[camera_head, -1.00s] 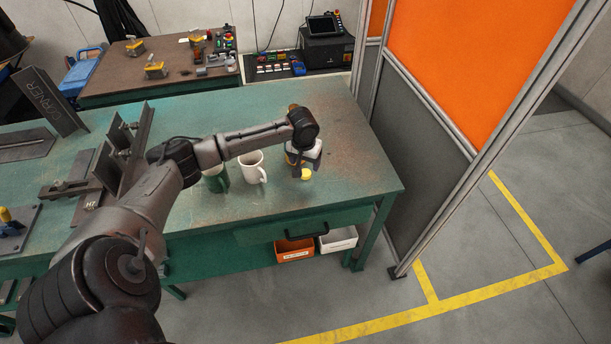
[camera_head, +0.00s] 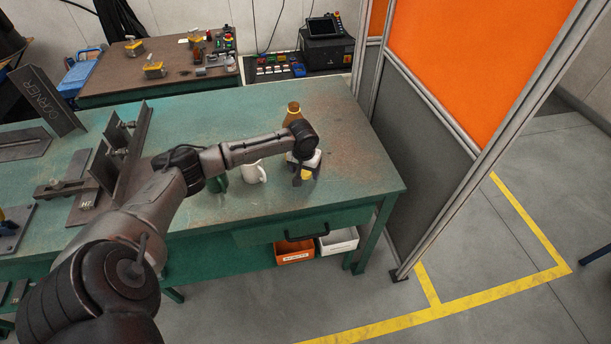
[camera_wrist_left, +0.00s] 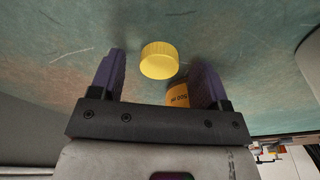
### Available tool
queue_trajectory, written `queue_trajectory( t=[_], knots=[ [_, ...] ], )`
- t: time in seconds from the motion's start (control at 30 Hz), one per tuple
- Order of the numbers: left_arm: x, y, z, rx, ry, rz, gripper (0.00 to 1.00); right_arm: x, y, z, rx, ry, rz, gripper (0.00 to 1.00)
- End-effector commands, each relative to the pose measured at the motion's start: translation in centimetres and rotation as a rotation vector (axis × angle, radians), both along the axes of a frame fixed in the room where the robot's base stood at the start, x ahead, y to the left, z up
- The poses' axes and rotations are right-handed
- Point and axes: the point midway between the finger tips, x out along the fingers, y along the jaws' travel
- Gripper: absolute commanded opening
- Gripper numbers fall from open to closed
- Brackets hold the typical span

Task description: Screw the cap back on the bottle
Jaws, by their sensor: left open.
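A yellow ribbed cap (camera_head: 306,174) lies on the green bench near its front right part; in the left wrist view the cap (camera_wrist_left: 159,60) shows between my two fingers. My left gripper (camera_head: 304,177) is open and low over the bench around the cap, with nothing visibly gripped. An amber bottle (camera_head: 293,110) stands behind my left wrist, its lower part hidden by the arm. An orange label marked 500 (camera_wrist_left: 178,94) shows beside the right-hand finger in the wrist view. My right gripper is in neither view.
A white mug (camera_head: 254,173) and a green mug (camera_head: 219,183) stand left of the gripper, partly behind my forearm. Steel angle pieces (camera_head: 128,150) fill the bench's left. A partition (camera_head: 420,140) stands close on the right. The bench's right end is clear.

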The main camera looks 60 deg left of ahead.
Motion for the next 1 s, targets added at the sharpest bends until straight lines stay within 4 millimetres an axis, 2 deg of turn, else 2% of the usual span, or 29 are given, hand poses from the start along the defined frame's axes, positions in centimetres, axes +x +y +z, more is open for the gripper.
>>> queue_trajectory(
  t=[0.07,0.4,0.93,1.0],
  knots=[
    [0.1,0.03,-0.59,0.0,-0.001,0.0,0.7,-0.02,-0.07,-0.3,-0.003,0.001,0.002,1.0],
    [0.1,0.04,-0.56,0.0,-0.001,-0.001,0.69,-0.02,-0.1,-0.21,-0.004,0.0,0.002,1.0],
    [0.07,0.04,-0.56,0.0,-0.001,0.0,0.18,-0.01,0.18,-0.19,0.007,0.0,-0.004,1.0],
    [0.07,0.04,-0.56,0.0,-0.001,0.0,0.17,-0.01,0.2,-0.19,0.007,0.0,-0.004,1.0]
  ],
)
